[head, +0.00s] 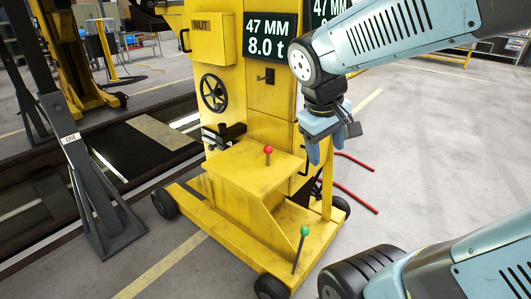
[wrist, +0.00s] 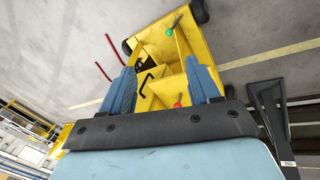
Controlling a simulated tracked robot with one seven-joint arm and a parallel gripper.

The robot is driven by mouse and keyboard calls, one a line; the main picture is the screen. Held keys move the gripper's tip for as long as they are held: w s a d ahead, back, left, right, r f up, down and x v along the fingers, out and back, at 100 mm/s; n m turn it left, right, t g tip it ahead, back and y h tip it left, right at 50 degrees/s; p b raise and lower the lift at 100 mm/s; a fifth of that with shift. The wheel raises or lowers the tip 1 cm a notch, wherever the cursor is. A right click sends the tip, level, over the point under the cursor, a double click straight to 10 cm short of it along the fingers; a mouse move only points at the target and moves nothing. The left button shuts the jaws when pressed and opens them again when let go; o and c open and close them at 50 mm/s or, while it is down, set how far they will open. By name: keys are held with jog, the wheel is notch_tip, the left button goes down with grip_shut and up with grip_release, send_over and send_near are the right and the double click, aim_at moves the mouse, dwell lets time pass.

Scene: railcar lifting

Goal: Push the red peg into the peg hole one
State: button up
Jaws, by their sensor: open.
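The red-topped piece, a red ball (head: 268,150) on a short stem, stands on the yellow step of the lifting jack (head: 230,185); I take it as the red peg. In the wrist view the red ball (wrist: 178,105) shows low between the fingers, partly hidden by the gripper's dark edge. My gripper (head: 321,155) is open and empty, its blue fingers pointing down, right of the red ball in the head view. In the wrist view my gripper (wrist: 161,68) shows both fingers apart, with the yellow jack beyond. I cannot make out peg hole one.
A green-knobbed lever (head: 305,231) stands at the jack's front right corner. A handwheel (head: 213,92) and a display (head: 270,38) reading 47 MM, 8.0 t are on the column. A dark stand (head: 95,190) is at left. Red cables (head: 350,188) lie on the floor at right.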

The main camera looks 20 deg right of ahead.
jog(key=w+d+f+n+g+h, duration=0.2)
jog(key=w+d+f+n+h, duration=0.1)
jog(key=w+f+n+h, duration=0.2)
jog(key=n+t+h, duration=0.4)
jog(key=n+t, duration=1)
jog(key=n, duration=0.6)
send_near(268, 154)
jog(key=x, duration=0.6)
jog(key=shift+w+a+f, duration=0.1)
jog(key=shift+a, duration=0.1)
jog(key=shift+f+x, duration=0.2)
jog(key=shift+x, duration=1.1)
jog(key=shift+f+x, duration=0.15)
jog(key=shift+x, duration=1.2)
grip_shut()
jog(key=shift+r, duration=0.1)
